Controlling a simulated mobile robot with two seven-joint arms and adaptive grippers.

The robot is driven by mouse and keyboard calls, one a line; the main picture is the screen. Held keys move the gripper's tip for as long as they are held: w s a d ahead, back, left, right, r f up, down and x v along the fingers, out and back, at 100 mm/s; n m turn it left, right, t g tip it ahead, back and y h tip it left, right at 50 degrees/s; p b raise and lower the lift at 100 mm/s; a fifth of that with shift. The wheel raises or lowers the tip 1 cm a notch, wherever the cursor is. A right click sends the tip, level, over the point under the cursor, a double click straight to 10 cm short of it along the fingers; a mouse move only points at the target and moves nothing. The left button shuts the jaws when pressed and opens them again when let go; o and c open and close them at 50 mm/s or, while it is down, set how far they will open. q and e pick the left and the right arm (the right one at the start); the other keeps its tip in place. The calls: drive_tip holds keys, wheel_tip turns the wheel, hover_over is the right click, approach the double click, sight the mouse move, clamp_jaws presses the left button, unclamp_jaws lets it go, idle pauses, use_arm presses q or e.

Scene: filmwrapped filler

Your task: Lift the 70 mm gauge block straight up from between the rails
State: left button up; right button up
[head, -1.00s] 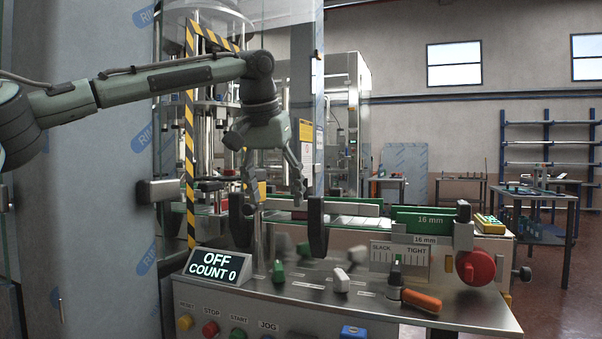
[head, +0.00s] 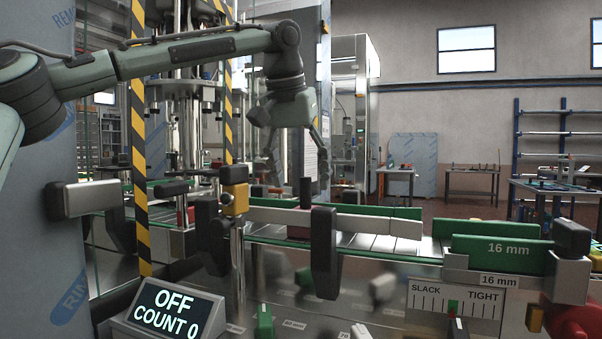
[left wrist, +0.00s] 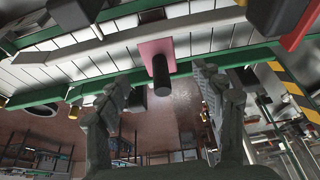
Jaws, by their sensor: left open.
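The gauge block is a reddish-pink block with an upright black handle (head: 305,193), standing on the conveyor between the rails. My left gripper (head: 297,158) hangs over the conveyor, above the handle, fingers pointing down. The right gripper is not in view.
Black brackets (head: 325,253) stand along the near rail. A green 16 mm block (head: 502,250) sits at the right above a slack/tight scale (head: 454,305). A yellow-black striped post (head: 138,150) stands left of the gripper. The display (head: 170,312) reads OFF, COUNT 0.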

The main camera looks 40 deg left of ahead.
sight(306, 207)
use_arm(q)
drive_tip(key=x, duration=0.7)
drive_tip(key=shift+f, duration=0.2)
drive_tip(key=c, duration=1.4)
drive_tip(key=shift+r, duration=1.1)
drive_tip(key=shift+r, duration=2.45)
